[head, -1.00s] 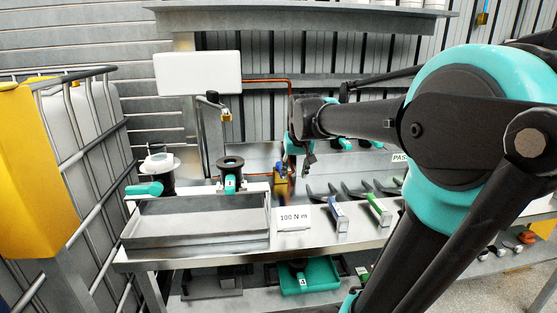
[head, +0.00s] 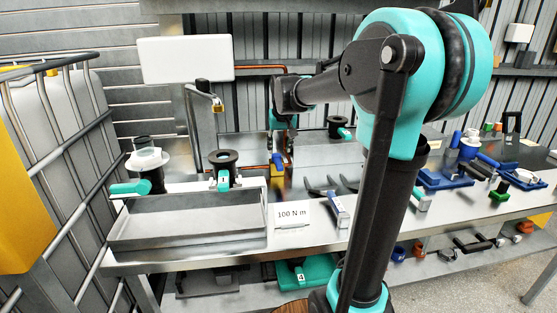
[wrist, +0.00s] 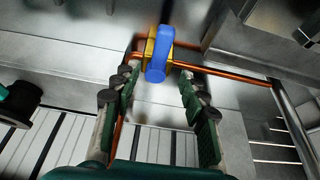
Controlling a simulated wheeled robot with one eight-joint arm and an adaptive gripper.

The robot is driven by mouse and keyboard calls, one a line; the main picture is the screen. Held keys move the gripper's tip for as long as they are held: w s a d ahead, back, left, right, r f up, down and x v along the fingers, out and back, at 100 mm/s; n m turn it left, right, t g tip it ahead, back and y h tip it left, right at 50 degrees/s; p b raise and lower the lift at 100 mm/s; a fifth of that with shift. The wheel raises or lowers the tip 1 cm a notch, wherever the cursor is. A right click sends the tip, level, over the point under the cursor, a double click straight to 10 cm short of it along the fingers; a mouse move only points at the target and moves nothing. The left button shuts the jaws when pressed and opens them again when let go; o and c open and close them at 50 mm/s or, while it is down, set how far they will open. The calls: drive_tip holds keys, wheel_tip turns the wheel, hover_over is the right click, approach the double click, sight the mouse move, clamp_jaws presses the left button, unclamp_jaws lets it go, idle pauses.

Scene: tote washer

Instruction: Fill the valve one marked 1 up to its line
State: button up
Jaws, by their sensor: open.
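A 100 N m card (head: 293,215) and hand tools lie right of the tray. A caged container (head: 60,130) stands at the left. More parts crowd the bench's right end.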

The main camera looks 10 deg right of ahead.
sight(278, 161)
drive_tip(key=x, duration=0.7)
drive_tip(key=shift+c, duration=0.2)
clamp_jaws()
